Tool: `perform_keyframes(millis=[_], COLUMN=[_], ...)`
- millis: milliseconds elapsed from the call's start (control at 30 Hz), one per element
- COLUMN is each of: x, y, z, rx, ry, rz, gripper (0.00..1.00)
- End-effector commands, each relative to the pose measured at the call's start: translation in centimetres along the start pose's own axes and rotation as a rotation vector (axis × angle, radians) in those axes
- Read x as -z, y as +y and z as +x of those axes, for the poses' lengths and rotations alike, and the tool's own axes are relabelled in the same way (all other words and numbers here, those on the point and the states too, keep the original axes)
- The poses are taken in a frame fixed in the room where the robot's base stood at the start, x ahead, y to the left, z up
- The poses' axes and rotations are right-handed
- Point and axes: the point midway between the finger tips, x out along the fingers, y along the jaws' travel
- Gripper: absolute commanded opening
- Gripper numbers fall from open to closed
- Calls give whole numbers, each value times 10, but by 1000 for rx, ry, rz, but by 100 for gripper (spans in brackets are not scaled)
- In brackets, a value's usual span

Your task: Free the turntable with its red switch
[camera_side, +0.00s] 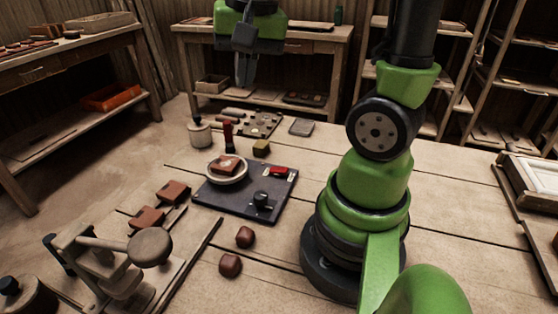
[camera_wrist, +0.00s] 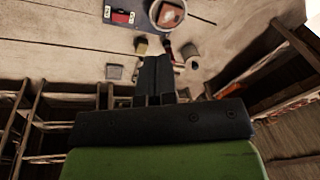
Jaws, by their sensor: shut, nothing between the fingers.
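The turntable (camera_side: 242,178) is a pale round disc on a dark base plate (camera_side: 232,203), with a reddish-brown tile (camera_side: 225,165) on it. The red switch (camera_side: 279,171) sits on the plate to the right of the disc, with pale labels beside it. A black knob (camera_side: 262,200) stands near the plate's front. My gripper (camera_side: 244,84) is shut and empty, high above and beyond the plate, touching nothing. In the wrist view the shut fingers (camera_wrist: 157,62) point toward the bench, with the red switch (camera_wrist: 122,17) and turntable (camera_wrist: 182,14) at the top edge.
A dark red upright stamp (camera_side: 228,134), a pale pot (camera_side: 199,134) and a small olive block (camera_side: 261,147) stand behind the plate. A wooden press (camera_side: 105,260) is at front left, with brown tiles (camera_side: 173,192) nearby. Two brown lumps (camera_side: 245,237) lie in front. The right bench is mostly clear.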

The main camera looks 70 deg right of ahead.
Motion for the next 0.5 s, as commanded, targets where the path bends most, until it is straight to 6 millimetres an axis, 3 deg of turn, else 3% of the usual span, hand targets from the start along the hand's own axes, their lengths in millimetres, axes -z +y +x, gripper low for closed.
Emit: perform_keyframes(millis=[100, 200, 333, 500], x=[33, 52, 66, 72], y=[17, 34, 53, 65], z=[34, 60, 85, 100], rx=[-144, -243, -335, -386], ry=[-62, -99, -131, -146], rz=[203, 343, 474, 545], gripper=[0, 0, 0, 0])
